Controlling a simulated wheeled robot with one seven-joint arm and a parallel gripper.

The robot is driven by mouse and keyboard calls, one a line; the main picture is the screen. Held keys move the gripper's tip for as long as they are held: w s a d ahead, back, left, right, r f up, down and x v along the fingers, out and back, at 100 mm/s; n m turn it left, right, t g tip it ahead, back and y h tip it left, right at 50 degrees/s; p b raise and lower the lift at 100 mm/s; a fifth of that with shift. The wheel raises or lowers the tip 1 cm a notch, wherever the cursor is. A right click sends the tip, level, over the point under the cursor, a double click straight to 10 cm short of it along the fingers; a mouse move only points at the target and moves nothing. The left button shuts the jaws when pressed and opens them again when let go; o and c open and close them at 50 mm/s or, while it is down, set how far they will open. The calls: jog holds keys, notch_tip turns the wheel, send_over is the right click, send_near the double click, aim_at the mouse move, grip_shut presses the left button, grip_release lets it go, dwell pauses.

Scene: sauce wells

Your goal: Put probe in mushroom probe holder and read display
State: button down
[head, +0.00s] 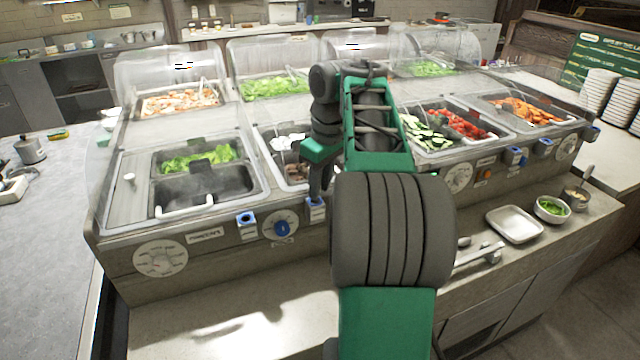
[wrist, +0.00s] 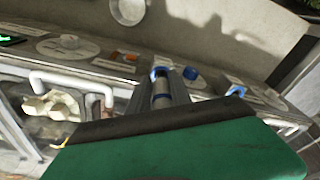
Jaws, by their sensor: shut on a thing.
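My gripper (head: 318,190) is at the front panel of the well counter, just above a blue probe holder (head: 316,208) below the mushroom well (head: 297,173). In the wrist view, my gripper (wrist: 165,90) is shut on a slim grey probe (wrist: 160,96). The probe's far end lines up with a blue ring-shaped holder (wrist: 160,73). I cannot tell whether the tip is inside it or just above. Pale mushroom pieces (wrist: 52,105) show to the left. A small dark panel with green marks (wrist: 10,40) is at the left edge, too small to read.
Clear sneeze guards (head: 110,165) cover the wells. The front-left ledge (head: 200,325) is clear.

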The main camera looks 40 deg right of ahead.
jog(key=shift+f+b, duration=0.85)
jog(key=shift+f, duration=0.2)
jog(key=shift+r, duration=0.15)
dwell(2.7)
notch_tip(320, 180, up, 7)
jog(key=p, duration=0.7)
jog(key=shift+r+p, duration=0.15)
jog(key=shift+p, duration=0.25)
jog(key=shift+a, duration=0.1)
